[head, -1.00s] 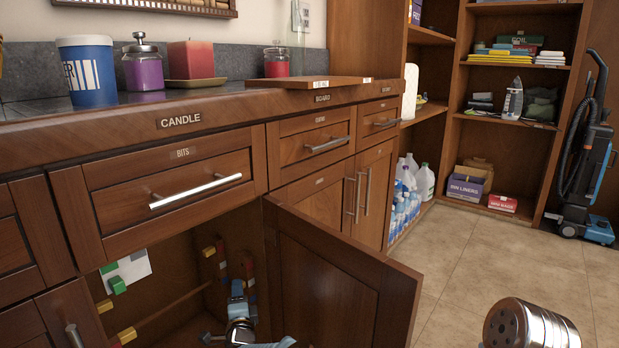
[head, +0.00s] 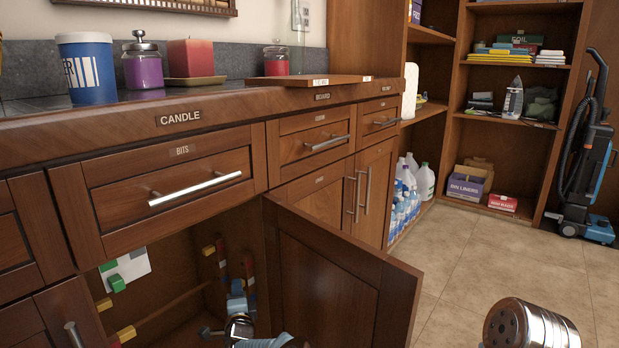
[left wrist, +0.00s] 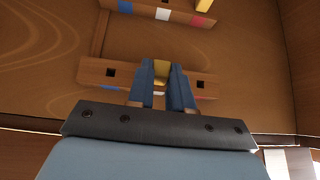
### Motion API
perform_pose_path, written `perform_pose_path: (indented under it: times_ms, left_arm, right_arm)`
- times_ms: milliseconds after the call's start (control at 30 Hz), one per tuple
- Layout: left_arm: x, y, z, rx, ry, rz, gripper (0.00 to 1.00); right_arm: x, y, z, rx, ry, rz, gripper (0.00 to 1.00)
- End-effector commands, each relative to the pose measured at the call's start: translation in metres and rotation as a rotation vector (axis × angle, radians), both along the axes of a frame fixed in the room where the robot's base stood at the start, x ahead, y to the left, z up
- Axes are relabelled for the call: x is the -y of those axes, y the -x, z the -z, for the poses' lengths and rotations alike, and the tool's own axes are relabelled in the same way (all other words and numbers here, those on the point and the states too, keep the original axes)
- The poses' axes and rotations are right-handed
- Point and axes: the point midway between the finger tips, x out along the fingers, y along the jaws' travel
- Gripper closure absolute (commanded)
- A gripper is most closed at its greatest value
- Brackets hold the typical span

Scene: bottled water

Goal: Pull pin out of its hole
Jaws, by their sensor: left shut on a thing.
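My left gripper (head: 237,288) is inside the open cabinet, in front of its inner right wall. In the left wrist view my left gripper (left wrist: 163,72) is shut on a yellow pin (left wrist: 161,71), which shows between the two blue fingers. The pin is at a wooden strip (left wrist: 92,72) with a dark square hole on each side of the fingers and blue, white and red marks. The fingers hide much of the pin, so I cannot tell how deep it sits. My right gripper is not in view.
The open cabinet door (head: 335,275) stands close to the right of my left arm. A second strip (left wrist: 150,11) has another yellow pin (left wrist: 204,4). Open floor (head: 480,260) lies right.

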Motion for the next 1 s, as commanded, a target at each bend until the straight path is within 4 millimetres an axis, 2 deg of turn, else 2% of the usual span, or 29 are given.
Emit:
perform_pose_path:
  times_ms: [733, 1000]
  left_arm:
    - [-0.021, 0.026, 0.003, -0.003, 0.001, -0.002, 1.0]
    - [-0.014, 0.032, 0.003, -0.002, 0.0, 0.001, 1.0]
  right_arm:
    - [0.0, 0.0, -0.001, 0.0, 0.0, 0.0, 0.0]
    - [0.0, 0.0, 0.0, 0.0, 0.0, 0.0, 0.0]
